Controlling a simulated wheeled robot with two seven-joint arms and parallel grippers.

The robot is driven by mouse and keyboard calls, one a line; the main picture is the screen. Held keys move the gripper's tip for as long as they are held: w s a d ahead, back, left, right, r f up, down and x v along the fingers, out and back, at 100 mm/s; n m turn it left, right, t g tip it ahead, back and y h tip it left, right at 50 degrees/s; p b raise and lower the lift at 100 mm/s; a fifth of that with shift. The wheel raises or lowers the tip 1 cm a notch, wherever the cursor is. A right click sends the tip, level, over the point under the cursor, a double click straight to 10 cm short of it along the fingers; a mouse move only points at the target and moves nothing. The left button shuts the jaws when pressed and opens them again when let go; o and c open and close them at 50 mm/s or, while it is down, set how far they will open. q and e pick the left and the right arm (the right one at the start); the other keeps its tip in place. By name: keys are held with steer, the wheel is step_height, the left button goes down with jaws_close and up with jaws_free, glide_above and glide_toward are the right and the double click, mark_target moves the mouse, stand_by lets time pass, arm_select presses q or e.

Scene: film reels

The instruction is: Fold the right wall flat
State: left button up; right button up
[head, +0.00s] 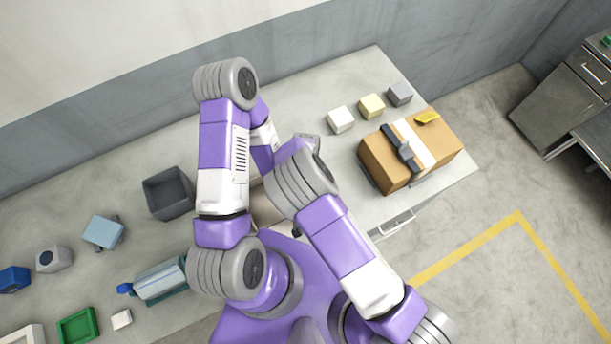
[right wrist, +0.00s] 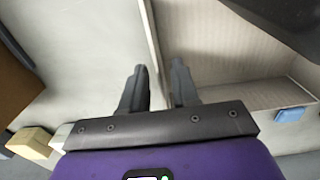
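A pale open box with corrugated inner faces (right wrist: 225,45) fills the right of the right wrist view. In the head view only a beige part of it (head: 263,208) shows between my arm links. A thin upright wall (right wrist: 149,25) runs down the right wrist view, its edge reaching between my fingers. I take it for the right wall. My right gripper (right wrist: 158,68) is open, with one finger on each side of that edge; contact is unclear. In the head view my arms hide both grippers. A dark shape at the right wrist view's upper right is unclear.
A grey bin (head: 168,193) and several small objects lie left. A small blue piece (right wrist: 290,114) is near the pale box.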

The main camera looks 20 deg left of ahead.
steer(key=shift+c, duration=0.2)
jaws_close()
